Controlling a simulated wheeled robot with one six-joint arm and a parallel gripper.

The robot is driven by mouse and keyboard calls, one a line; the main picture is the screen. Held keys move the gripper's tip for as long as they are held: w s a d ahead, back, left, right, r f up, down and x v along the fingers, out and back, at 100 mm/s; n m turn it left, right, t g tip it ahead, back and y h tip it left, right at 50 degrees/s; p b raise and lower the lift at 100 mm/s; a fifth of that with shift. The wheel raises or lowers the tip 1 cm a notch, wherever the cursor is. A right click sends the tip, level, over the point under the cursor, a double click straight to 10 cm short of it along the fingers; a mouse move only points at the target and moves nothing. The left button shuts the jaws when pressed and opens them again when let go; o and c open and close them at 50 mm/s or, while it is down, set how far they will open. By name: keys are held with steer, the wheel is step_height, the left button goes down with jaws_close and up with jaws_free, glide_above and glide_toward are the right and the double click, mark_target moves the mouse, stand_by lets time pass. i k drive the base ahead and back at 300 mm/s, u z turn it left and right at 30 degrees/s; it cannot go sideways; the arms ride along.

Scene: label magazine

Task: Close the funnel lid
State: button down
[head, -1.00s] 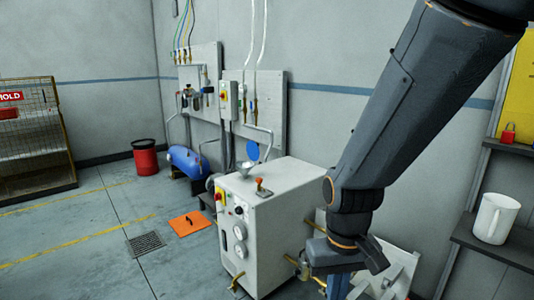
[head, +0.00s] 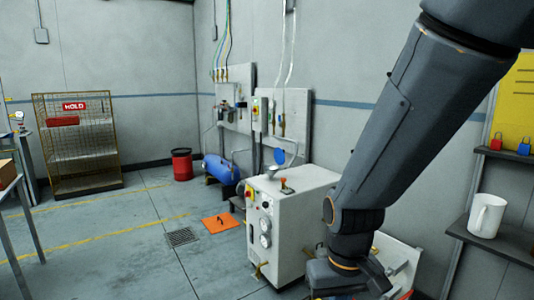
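A small grey metal funnel (head: 272,171) sits at the back left of the white machine cabinet (head: 295,181). A round blue lid (head: 280,156) stands upright at the funnel's back edge, so the funnel looks open. My arm comes down on the right, in front of the cabinet's right side. Its wrist reaches the bottom edge of the picture, well to the right of the funnel and apart from it. The fingers of my gripper are not visible.
An orange-handled lever (head: 285,186) stands on the cabinet top near the funnel. An orange floor plate (head: 220,223) and a drain grate (head: 181,237) lie left of the cabinet. A shelf with a white jug (head: 487,215) is at right. Open floor lies at left.

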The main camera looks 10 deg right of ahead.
mark_target(279, 155)
steer(key=u, duration=0.75)
steer(key=i, duration=0.95)
steer(key=u, duration=0.55)
steer(key=i, duration=0.9)
steer(key=z, duration=0.95)
steer(key=i, duration=0.75)
steer(key=z, duration=0.95)
steer(key=i, duration=0.6)
